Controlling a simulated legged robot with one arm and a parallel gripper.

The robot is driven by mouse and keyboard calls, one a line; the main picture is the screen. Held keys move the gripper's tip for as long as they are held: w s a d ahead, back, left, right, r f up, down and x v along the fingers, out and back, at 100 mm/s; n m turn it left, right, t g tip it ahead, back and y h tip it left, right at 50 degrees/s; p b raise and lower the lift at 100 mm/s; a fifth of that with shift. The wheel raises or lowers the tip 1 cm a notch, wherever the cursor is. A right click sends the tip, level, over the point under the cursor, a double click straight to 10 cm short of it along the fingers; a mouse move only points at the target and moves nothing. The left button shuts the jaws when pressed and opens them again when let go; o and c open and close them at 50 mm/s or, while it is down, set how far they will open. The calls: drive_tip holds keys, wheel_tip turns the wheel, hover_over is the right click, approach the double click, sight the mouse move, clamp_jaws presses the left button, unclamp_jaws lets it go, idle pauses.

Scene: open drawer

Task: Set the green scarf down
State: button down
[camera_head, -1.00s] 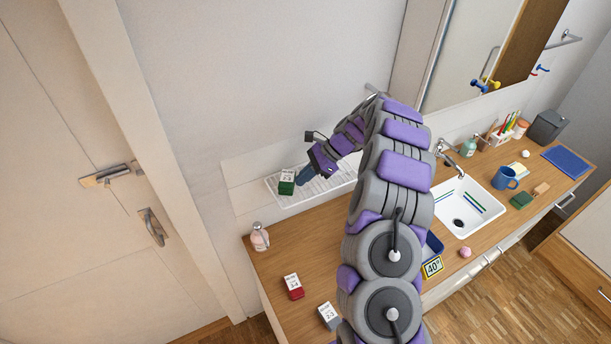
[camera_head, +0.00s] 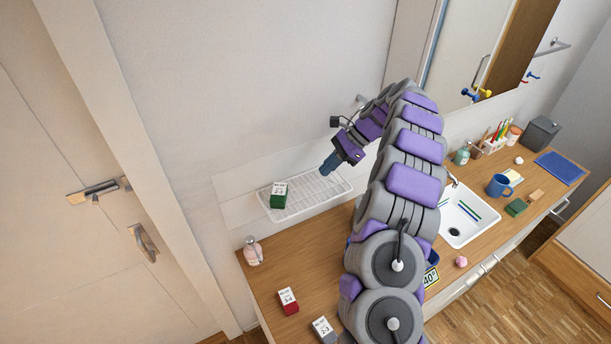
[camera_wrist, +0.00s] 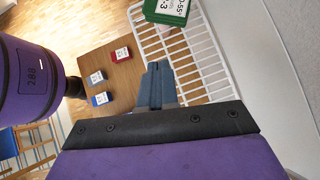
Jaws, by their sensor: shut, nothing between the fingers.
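The green scarf (camera_head: 278,202), a block-shaped green bundle with a white printed label, sits on the left part of the white wire rack (camera_head: 327,187). It also shows at the top edge of the wrist view (camera_wrist: 166,19), partly cut off, resting on the rack bars. My gripper (camera_head: 326,171) is to the right of the scarf and raised above the rack, apart from it. Its blue-grey fingers (camera_wrist: 158,68) are together with nothing between them.
The sink (camera_head: 467,215), blue mug (camera_head: 498,186) and green sponge (camera_head: 516,207) are at the right. A wall backs the rack.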

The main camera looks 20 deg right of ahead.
wheel_tip(320, 180, down, 3)
drive_tip(key=m+h+b, duration=0.1)
drive_tip(key=h+b, duration=0.1)
drive_tip(key=b, duration=0.1)
drive_tip(key=shift+f+h, duration=0.1)
drive_tip(key=shift+h, duration=0.3)
drive_tip(key=a+h+b, duration=0.2)
drive_tip(key=a+h, duration=0.1)
drive_tip(key=a, duration=0.1)
drive_tip(key=shift+a+f+m+h+b, duration=0.1)
drive_tip(key=shift+f+m+h+b, duration=0.2)
drive_tip(key=shift+f+m+b, duration=0.1)
drive_tip(key=shift+w+a, duration=0.1)
drive_tip(key=shift+a, duration=0.15)
drive_tip(key=shift+w, duration=0.15)
drive_tip(key=shift+w, duration=0.1)
